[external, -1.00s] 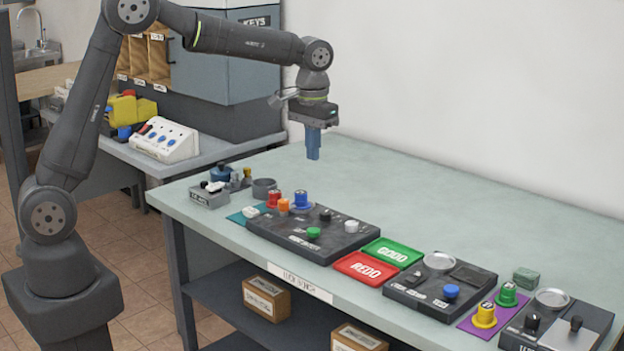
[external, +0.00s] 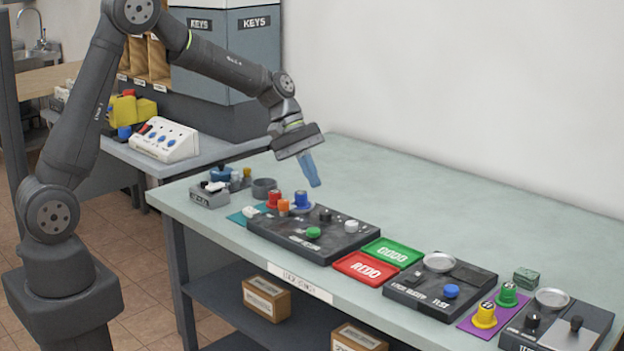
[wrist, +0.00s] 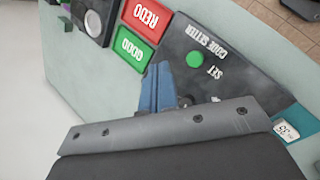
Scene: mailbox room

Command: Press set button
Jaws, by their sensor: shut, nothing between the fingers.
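The code setter (external: 330,250) is a dark box on the bench, with a green button (external: 313,232) on its top. In the wrist view the green button (wrist: 195,60) sits beside a "SET" label, and "CODE SETTER" is printed nearby. My gripper (external: 315,184), with blue fingers, is shut and empty. It is in the air above the bench, behind the code setter and tilted. In the wrist view my gripper (wrist: 158,68) hides part of the code setter.
A black knob (external: 325,215) and a white knob (external: 351,226) stand on the code setter. Coloured cylinders, including a blue one (external: 301,199), stand at its left end. Green GOOD (external: 391,251) and red REDO (external: 365,268) trays lie to its right. The bench behind is clear.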

